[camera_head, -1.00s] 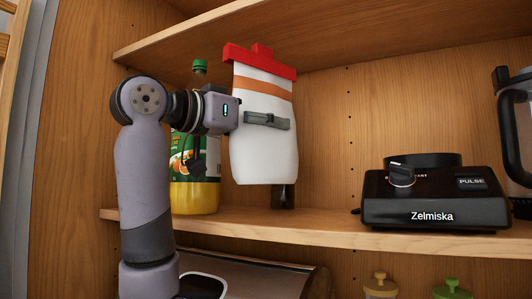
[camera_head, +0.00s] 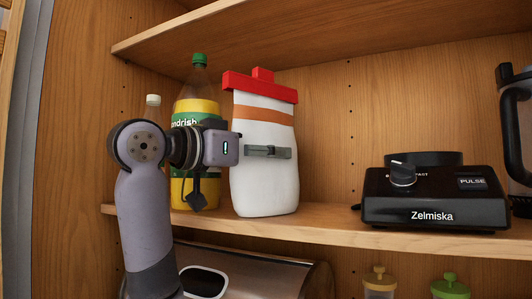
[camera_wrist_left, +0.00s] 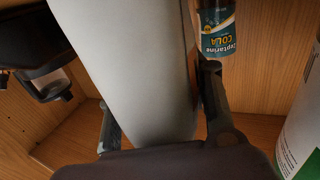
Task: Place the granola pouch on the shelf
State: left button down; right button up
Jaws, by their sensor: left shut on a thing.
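The granola pouch (camera_head: 264,180) is white with an orange band and a red clip along its top. In the head view it is upright at the shelf (camera_head: 330,229), its bottom at the shelf board's level. I cannot tell for certain whether it touches the board. My left gripper (camera_head: 268,152) is shut on the pouch, one finger across its front face. In the left wrist view the pouch (camera_wrist_left: 130,70) fills the space between the two fingers (camera_wrist_left: 160,115). My right gripper is not in view.
A yellow-labelled bottle (camera_head: 198,100) stands left of the pouch, with a white-capped bottle (camera_head: 153,107) beside it. A black Zelmiska appliance base (camera_head: 433,198) and a jug (camera_head: 515,125) stand at the right. The shelf between pouch and appliance is clear. A shelf board (camera_head: 320,30) is overhead.

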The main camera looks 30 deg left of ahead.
pick_arm(q)
jog(key=c, duration=0.8)
grip_release()
jog(key=shift+b+v, duration=2.45)
jog(key=shift+v, duration=3.6)
